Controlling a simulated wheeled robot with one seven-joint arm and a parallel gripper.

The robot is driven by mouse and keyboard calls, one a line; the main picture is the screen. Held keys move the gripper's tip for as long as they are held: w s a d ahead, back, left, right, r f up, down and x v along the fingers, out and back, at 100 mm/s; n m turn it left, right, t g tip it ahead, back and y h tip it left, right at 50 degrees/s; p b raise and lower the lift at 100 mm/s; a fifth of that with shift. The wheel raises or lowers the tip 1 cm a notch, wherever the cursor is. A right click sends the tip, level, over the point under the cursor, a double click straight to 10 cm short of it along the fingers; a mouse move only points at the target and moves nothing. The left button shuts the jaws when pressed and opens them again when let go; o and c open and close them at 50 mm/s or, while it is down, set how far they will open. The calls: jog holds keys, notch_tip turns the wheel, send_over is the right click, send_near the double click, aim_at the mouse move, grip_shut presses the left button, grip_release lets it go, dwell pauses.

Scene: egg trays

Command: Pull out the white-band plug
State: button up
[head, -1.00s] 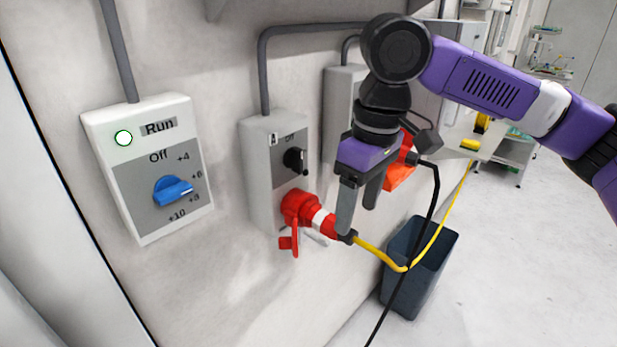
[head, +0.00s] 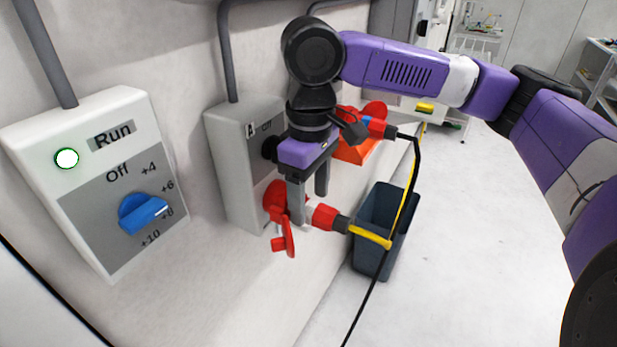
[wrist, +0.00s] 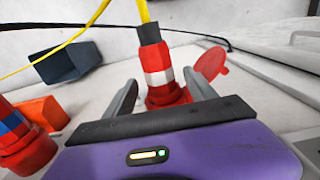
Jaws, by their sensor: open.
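The red plug with the white band (head: 324,217) sits at the red socket (head: 273,193) low on the grey box marked A. Its yellow cable runs off to the right. My gripper (head: 309,207) is open from above, with its fingers around the socket end of the plug. The near finger hides part of the joint and band in the head view. In the wrist view the white-band plug (wrist: 158,78) shows between the two spread fingers (wrist: 160,84). The red socket lid (wrist: 212,63) hangs beside it. I cannot tell whether a finger touches the plug.
A blue-band red plug (head: 375,126) with a black cable is at an orange housing (head: 355,150) behind. A dark bin (head: 368,255) stands on the floor below. A white Run box (head: 95,180) with a blue knob is at left. Open floor lies right.

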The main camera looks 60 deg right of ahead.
aim_at(336, 216)
jog(key=shift+f, duration=1.5)
grip_shut()
jog(key=shift+s, duration=0.2)
jog(key=shift+s+p, duration=0.3)
jog(key=shift+s, duration=0.6)
jog(key=shift+s, duration=0.35)
jog(key=shift+s, duration=0.35)
jog(key=shift+s+d, duration=0.1)
jog(key=shift+s, duration=0.7)
